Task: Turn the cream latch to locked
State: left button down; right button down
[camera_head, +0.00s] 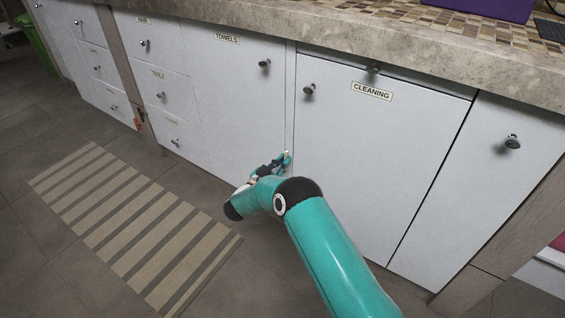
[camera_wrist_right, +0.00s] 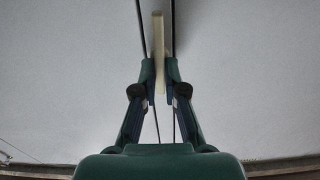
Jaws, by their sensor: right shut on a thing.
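The cream latch (camera_wrist_right: 159,38) is a narrow bar standing upright in the right wrist view, in front of the gap between two white cabinet doors. My right gripper (camera_wrist_right: 160,85) is shut on its lower end, with one finger on each side. In the head view my right gripper (camera_head: 287,158) is at the seam between the towels door (camera_head: 232,85) and the cleaning door (camera_head: 375,150). Only a small pale bit of the latch (camera_head: 287,153) shows there. My left gripper is in neither view.
A stone countertop (camera_head: 420,45) overhangs the cabinets. Round knobs (camera_head: 309,89) stick out from the doors near the gripper. A striped mat (camera_head: 135,220) lies on the tiled floor to the left. A green bin (camera_head: 38,45) stands at the far left.

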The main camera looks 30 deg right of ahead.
jog(key=m+b, duration=0.1)
jog(key=m, duration=0.3)
jog(key=m+b, duration=0.2)
jog(key=m, duration=0.3)
jog(key=s+f+m+b, duration=0.1)
jog(key=m, duration=0.3)
jog(key=shift+d+m+b, duration=0.15)
jog(key=shift+m+b, duration=0.25)
jog(key=shift+s+f+m, duration=0.1)
jog(key=shift+f+m, duration=0.05)
jog(key=shift+m, duration=0.75)
jog(key=shift+f+m, duration=0.15)
jog(key=shift+m, duration=0.75)
jog(key=shift+f, duration=0.1)
jog(key=c, duration=1.2)
grip_release()
jog(key=shift+c, duration=0.2)
